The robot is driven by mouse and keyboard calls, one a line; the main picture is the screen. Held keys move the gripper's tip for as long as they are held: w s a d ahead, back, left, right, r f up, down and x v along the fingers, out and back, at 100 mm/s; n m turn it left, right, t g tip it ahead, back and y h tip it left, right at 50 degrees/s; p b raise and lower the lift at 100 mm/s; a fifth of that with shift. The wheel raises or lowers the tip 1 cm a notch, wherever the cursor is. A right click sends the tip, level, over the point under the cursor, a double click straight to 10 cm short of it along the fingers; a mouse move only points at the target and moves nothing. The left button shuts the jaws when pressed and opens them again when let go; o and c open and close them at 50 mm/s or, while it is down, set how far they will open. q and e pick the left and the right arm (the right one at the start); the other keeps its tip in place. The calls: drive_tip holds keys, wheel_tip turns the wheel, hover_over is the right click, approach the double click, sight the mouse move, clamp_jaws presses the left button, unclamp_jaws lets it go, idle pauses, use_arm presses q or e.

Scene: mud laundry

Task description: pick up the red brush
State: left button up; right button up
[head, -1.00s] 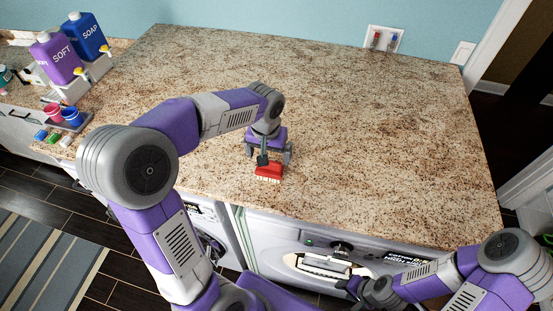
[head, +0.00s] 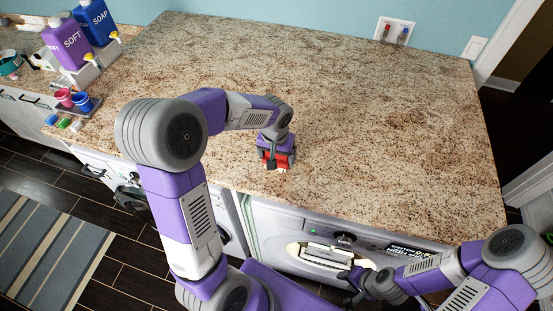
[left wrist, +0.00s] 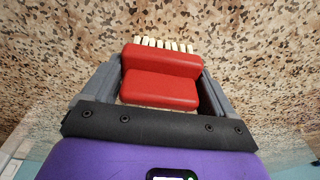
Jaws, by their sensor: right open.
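The red brush (head: 284,159) lies on the speckled countertop near its front edge, partly covered by my left gripper (head: 277,165) in the head view. In the left wrist view the brush (left wrist: 160,90) sits between the two grey fingers of my left gripper (left wrist: 160,80), its pale bristles pointing to the top of the picture. The fingers flank the brush closely on both sides; I cannot tell whether they press on it. My right gripper (head: 350,284) is open and empty, low in front of the washer, away from the brush.
The countertop (head: 370,120) is clear around and behind the brush. At the left stand a purple SOFT bottle (head: 67,43), a blue SOAP bottle (head: 98,22) and a tray with cups (head: 80,100). A white washer (head: 290,218) is below the front edge.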

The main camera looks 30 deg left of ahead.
use_arm(q)
drive_tip(key=shift+c, duration=0.8)
wheel_tip(320, 180, up, 10)
drive_tip(key=shift+r, duration=0.1)
drive_tip(key=o, duration=0.5)
drive_tip(key=c, duration=0.4)
drive_tip(key=shift+s, duration=0.1)
